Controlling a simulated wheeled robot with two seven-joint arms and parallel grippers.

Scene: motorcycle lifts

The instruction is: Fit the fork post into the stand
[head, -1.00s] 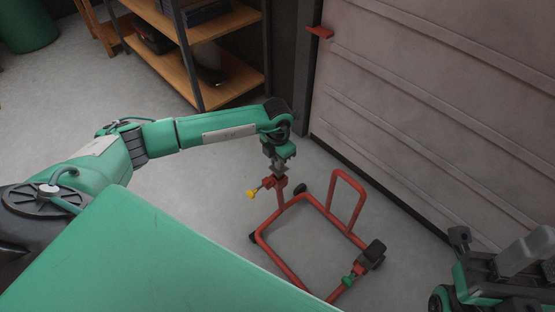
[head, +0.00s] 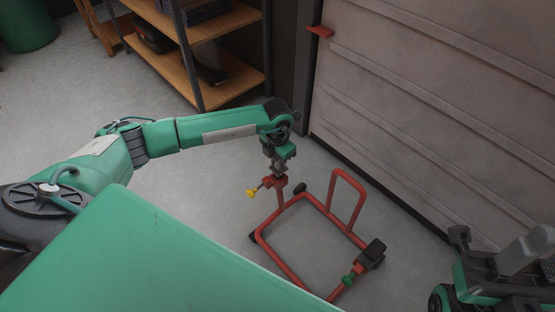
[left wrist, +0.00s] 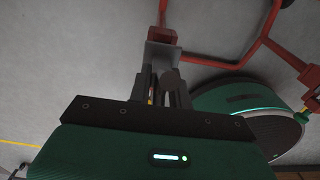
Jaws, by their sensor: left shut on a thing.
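The red tubular stand (head: 268,236) rests on the floor. My left gripper (head: 278,169) points down just above this socket. It is shut on a grey piece (left wrist: 160,54), which I take as the fork post. The piece's lower end meets or overlaps the socket in view; I cannot tell how deep it sits. My right gripper (head: 506,260) is partly in view at lower right, its jaw state unclear.
A shelf unit with wooden boards (head: 228,84) stands at the back. A ribbed door (head: 425,110) rises behind the stand at right. The stand's raised red loop (head: 348,182) is right of my left gripper. The floor left of the stand is clear.

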